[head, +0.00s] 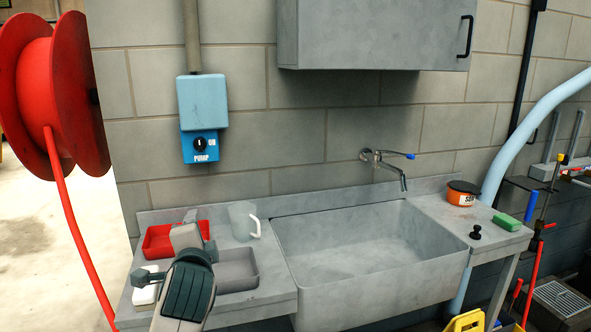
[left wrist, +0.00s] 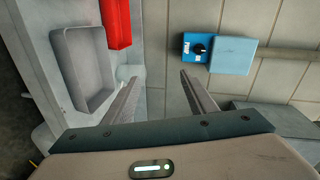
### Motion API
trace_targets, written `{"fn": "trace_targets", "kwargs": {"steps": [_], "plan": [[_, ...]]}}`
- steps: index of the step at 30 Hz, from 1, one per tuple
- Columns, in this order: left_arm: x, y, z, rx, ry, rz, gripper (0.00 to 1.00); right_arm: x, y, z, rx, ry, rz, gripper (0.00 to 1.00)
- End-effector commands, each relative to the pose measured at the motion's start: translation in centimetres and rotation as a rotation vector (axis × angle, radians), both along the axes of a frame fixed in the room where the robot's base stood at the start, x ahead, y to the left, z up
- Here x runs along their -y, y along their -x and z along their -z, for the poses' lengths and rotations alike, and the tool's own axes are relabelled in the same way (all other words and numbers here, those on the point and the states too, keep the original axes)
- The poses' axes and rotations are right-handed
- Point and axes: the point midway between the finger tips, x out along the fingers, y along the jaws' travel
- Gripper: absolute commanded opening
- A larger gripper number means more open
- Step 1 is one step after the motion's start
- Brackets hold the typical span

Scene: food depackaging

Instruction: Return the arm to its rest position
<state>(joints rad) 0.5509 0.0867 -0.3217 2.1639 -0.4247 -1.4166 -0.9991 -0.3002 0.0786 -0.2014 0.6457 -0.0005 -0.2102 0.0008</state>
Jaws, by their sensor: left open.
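My left arm rises from the bottom of the head view over the left counter. Its gripper (head: 190,221) is in front of the red tray (head: 158,241) and the grey tray (head: 240,269), covering part of both. In the left wrist view the two fingers of the left gripper (left wrist: 162,75) stand apart with nothing between them. The grey tray (left wrist: 68,75) and red tray (left wrist: 117,22) show to the left of the fingers, and both look empty where visible. My right gripper is in neither view.
A pale mug (head: 242,221) stands behind the grey tray. A white item (head: 145,292) lies at the counter's left, partly hidden. The sink (head: 365,250) is empty under a tap (head: 390,165). An orange pot (head: 461,194) and green sponge (head: 507,222) sit right. A blue pump box (head: 200,145) is wall-mounted.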

Motion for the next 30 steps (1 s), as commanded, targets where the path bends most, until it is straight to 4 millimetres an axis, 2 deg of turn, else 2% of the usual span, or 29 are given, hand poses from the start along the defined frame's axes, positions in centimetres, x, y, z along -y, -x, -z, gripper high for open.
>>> {"fn": "trace_targets", "kwargs": {"steps": [1,5,11,15,17,21,27,30], "plan": [[-0.1,0.5,1.7,-0.023,0.027,0.000,0.52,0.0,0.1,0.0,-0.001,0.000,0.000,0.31],[-0.2,2.1,6.3,-0.084,0.115,-0.004,0.52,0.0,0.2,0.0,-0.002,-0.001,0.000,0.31],[-0.6,7.2,16.2,-0.228,0.319,-0.039,0.52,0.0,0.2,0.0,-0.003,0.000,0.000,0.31],[-0.8,12.0,22.6,-0.334,0.468,-0.091,0.52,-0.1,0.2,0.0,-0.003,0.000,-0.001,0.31],[-0.8,14.3,25.1,-0.377,0.530,-0.117,0.52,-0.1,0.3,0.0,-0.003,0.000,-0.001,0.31],[-0.9,20.0,30.4,-0.480,0.668,-0.195,0.52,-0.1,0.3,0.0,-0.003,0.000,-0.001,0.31],[-1.0,29.0,36.2,-0.616,0.846,-0.335,0.52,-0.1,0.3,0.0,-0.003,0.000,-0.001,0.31],[-1.0,32.8,37.9,-0.667,0.912,-0.401,0.52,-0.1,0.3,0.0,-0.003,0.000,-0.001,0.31]]}}
